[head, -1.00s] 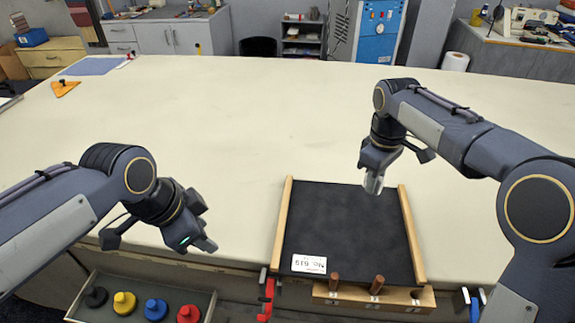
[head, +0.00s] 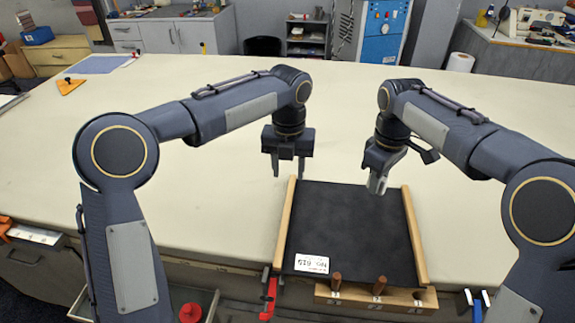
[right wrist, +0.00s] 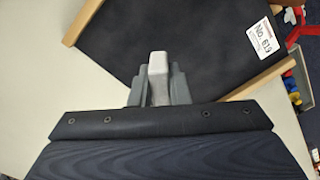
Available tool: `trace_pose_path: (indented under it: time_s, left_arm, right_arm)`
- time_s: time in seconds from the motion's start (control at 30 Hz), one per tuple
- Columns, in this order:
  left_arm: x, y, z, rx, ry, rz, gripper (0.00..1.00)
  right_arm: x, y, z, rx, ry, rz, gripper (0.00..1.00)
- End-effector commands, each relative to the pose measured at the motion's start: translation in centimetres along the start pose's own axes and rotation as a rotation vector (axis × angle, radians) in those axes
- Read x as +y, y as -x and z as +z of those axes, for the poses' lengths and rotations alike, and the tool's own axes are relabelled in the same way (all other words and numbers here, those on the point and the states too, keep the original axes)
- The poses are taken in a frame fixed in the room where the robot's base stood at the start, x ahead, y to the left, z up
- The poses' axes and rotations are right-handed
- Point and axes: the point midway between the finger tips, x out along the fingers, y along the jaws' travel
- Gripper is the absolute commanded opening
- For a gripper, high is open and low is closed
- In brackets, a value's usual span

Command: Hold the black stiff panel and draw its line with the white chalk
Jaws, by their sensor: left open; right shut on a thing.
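The black stiff panel (head: 345,230) lies flat at the table's front edge between two wooden side strips, with a white number label at its near left corner. No chalk line shows on it. My right gripper (head: 376,184) is shut on the pale white chalk (right wrist: 158,66), just over the panel's far right part; I cannot tell if the chalk touches it. The panel also shows in the right wrist view (right wrist: 200,45). My left gripper (head: 288,170) is open and empty, pointing down near the panel's far left corner, apart from it.
A wooden block (head: 355,300) with brown pegs sits at the panel's near edge. A red clamp (head: 268,298) is at its left and a blue one (head: 475,306) to the right. A red knobbed piece (head: 190,313) shows at the lower left.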

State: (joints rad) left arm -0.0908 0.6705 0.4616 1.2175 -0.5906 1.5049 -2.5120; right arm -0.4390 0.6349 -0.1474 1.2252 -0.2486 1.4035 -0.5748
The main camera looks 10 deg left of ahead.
Motion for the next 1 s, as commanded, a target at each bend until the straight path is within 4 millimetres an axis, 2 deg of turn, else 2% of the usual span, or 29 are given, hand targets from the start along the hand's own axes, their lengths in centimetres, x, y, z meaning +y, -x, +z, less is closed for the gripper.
trace_pose_path:
  time_s: [0.4,0.6,0.77,1.0]
  left_arm:
    - [0.1,-7.4,-0.1,0.004,0.002,0.001,0.42]
    - [0.1,-10.2,-0.1,0.003,0.003,0.0,0.42]
    - [0.1,-11.2,-0.1,0.0,0.004,-0.001,0.42]
    - [0.1,-11.4,-0.1,0.0,0.004,-0.001,0.42]
  right_arm:
    - [0.0,0.0,0.0,0.0,0.0,0.0,0.0]
    - [0.0,0.0,0.0,0.0,0.0,0.0,0.0]
    - [0.0,0.0,0.0,0.0,0.0,0.0,0.0]
    - [0.0,0.0,0.0,0.0,0.0,0.0,0.0]
